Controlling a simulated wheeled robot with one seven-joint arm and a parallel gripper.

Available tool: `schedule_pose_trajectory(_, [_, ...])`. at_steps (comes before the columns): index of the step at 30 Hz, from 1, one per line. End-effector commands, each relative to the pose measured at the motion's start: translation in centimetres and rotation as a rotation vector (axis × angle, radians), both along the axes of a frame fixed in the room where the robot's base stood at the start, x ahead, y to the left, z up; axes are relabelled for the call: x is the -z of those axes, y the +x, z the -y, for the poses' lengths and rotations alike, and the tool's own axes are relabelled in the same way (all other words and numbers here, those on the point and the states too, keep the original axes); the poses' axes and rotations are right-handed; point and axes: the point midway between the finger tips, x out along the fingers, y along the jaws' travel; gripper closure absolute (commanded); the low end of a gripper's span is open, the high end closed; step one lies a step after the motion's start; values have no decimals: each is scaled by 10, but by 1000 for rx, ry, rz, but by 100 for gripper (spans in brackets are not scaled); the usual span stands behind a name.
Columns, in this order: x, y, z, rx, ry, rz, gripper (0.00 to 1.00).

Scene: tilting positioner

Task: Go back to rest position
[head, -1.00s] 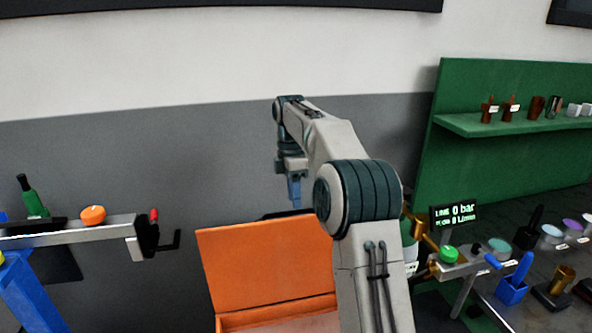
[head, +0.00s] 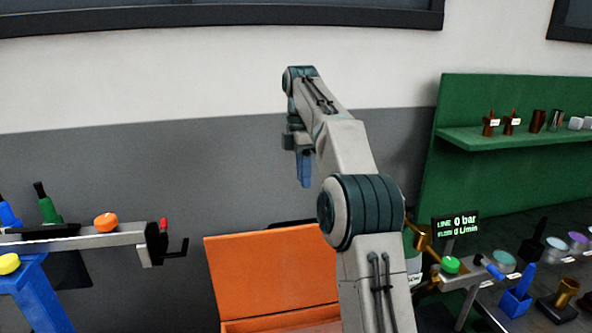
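My gripper (head: 304,180) hangs at the end of my raised arm, pointing down, in front of the grey wall. It is above and behind the open orange box (head: 265,275) and apart from it. Its blue fingers are small and seen nearly edge-on, so I cannot tell whether they are open or shut. No held object shows below them.
A metal beam (head: 85,237) with an orange knob (head: 106,222) and a crank stands at the left. Space around my gripper is clear.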

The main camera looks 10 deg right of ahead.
Motion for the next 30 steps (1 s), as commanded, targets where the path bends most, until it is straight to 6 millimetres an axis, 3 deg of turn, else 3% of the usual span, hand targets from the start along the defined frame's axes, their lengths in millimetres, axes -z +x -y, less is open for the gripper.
schedule_pose_trajectory(8, [-2, -31, -12, 178, -51, 70, 68])
schedule_pose_trajectory(17, [17, -101, -22, 545, -86, 200, 68])
schedule_pose_trajectory(23, [47, -157, -23, 803, -71, 279, 68])
schedule_pose_trajectory(30, [101, -229, -20, 1124, -11, 354, 68])
